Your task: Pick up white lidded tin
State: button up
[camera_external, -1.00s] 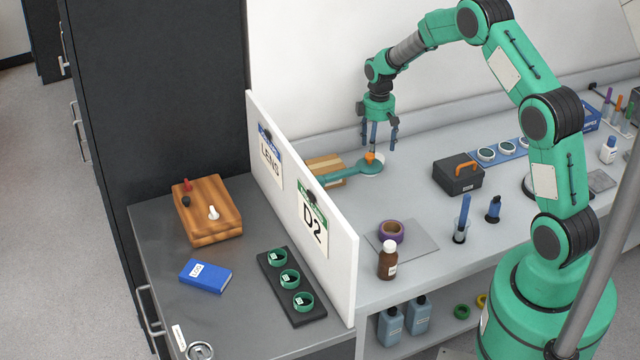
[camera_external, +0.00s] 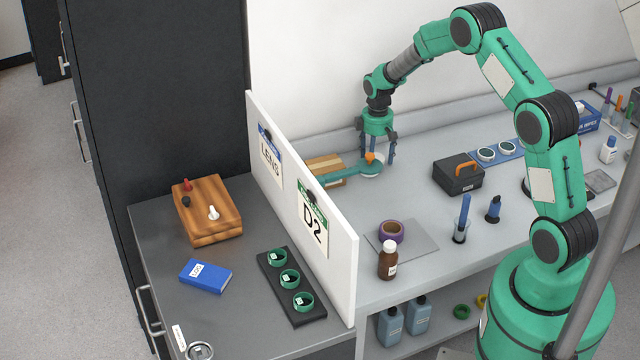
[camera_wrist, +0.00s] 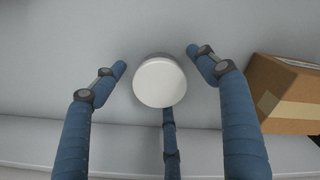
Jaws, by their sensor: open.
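The white lidded tin (camera_wrist: 160,82) shows in the wrist view as a round, plain white lid seen from above. My gripper (camera_wrist: 160,76) has three blue fingers spread around it, one left, one right and one below in the picture. The fingers look apart from the tin, and nothing is held. In the external view my gripper (camera_external: 376,160) points down at the back of the bench. There the tin (camera_external: 371,174) shows only as a white patch, partly hidden by a teal part with an orange knob.
A cardboard box (camera_wrist: 292,95) stands close to the right of the tin in the wrist view. The teal part (camera_external: 345,172) crosses in front of box and tin in the external view. A white partition (camera_external: 335,255) stands to the left, a black case (camera_external: 457,180) to the right.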

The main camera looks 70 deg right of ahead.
dwell(0.4)
jog(key=c, duration=1.3)
jog(key=shift+r, duration=0.15)
jog(key=shift+r, duration=0.5)
jog(key=shift+s+a+r+p, duration=0.15)
jog(key=shift+r+p, duration=0.1)
jog(key=shift+r, duration=0.4)
jog(key=shift+s+a+r+p, duration=0.1)
jog(key=shift+r+p, duration=0.15)
jog(key=shift+r, duration=0.35)
jog(key=s+a, duration=0.3)
jog(key=s, duration=0.1)
jog(key=s+a+r+p, duration=0.1)
jog(key=s+a, duration=0.2)
jog(key=s, duration=0.1)
jog(key=s+a, duration=0.3)
jog(key=s, duration=0.1)
jog(key=shift+s+a+r, duration=0.1)
jog(key=shift+a+r, duration=0.05)
